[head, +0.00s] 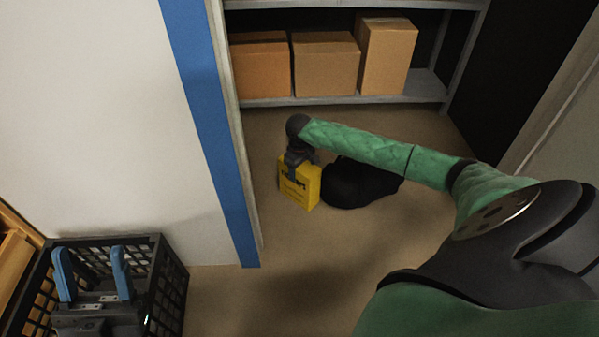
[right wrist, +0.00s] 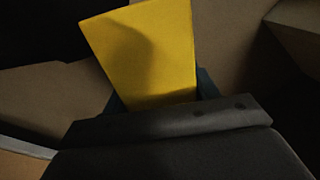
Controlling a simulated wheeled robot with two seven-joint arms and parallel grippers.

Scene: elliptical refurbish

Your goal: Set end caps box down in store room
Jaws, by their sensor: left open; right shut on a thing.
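The end caps box is a yellow box (head: 300,187) with dark print, near the middle of the head view, by the store room floor. My right gripper (head: 297,170) is shut on its top edge from above. I cannot tell whether the box's underside touches the floor. In the right wrist view the yellow box (right wrist: 155,60) sticks out from between the fingers (right wrist: 155,104). My left gripper (head: 92,275) is at the lower left of the head view, with two blue fingers apart and nothing between them, over a black crate.
A metal shelf (head: 345,101) with several cardboard boxes (head: 325,63) stands at the back. A black bundle (head: 350,184) lies on the floor right of the yellow box. A blue-edged wall end (head: 212,130) stands to the left. The black crate (head: 172,285) is at lower left. Floor (head: 270,235) in front is clear.

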